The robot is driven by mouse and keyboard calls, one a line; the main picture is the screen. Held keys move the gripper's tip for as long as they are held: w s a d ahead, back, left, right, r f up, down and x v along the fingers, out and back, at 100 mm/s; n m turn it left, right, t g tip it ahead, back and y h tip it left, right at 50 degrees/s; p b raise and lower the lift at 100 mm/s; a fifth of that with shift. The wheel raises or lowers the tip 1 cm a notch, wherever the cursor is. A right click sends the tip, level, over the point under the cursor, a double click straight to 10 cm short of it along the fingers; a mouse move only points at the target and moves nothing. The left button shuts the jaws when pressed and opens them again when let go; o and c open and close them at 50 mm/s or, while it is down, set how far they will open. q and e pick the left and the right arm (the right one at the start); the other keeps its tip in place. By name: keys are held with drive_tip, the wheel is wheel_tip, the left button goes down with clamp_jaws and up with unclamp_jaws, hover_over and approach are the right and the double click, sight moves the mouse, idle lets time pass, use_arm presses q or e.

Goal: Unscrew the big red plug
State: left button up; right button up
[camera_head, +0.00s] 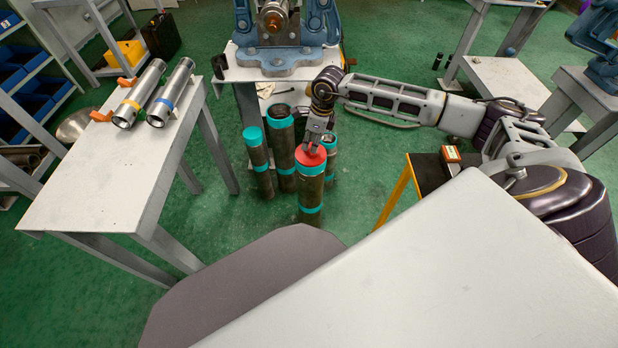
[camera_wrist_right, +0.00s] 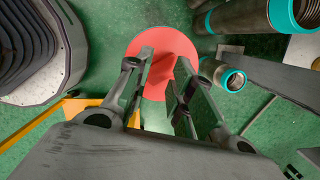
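The big red plug (camera_head: 311,157) caps the top of an upright dark pipe (camera_head: 311,188) with teal bands, front-most in a cluster on the floor. My right gripper (camera_head: 311,147) points down at the plug from above, with its fingertips at the middle of the plug's top. In the right wrist view the round red plug (camera_wrist_right: 163,42) lies beyond and between the two fingers (camera_wrist_right: 165,65). The fingers stand partly apart with red between them; whether they clamp the plug is unclear. My left gripper is not in view.
More teal-banded pipes (camera_head: 257,165) stand close behind and beside the plugged one. A blue vise (camera_head: 283,62) stands behind them. A light table (camera_head: 105,180) at left holds two metal pipes (camera_head: 140,92). A light surface (camera_head: 450,270) fills the lower right.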

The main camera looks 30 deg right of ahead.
drive_tip(key=shift+a+m+h, duration=0.1)
drive_tip(key=shift+m+h, duration=0.3)
drive_tip(key=shift+m, duration=2.1)
drive_tip(key=shift+w+m+t+p, duration=0.1)
drive_tip(key=shift+m+t+p, duration=0.2)
drive_tip(key=shift+a+m+h, duration=0.1)
drive_tip(key=shift+m+h, duration=0.4)
drive_tip(key=shift+m, duration=1.6)
drive_tip(key=shift+w+m, duration=0.1)
drive_tip(key=shift+m, duration=1)
drive_tip(key=shift+f, duration=0.15)
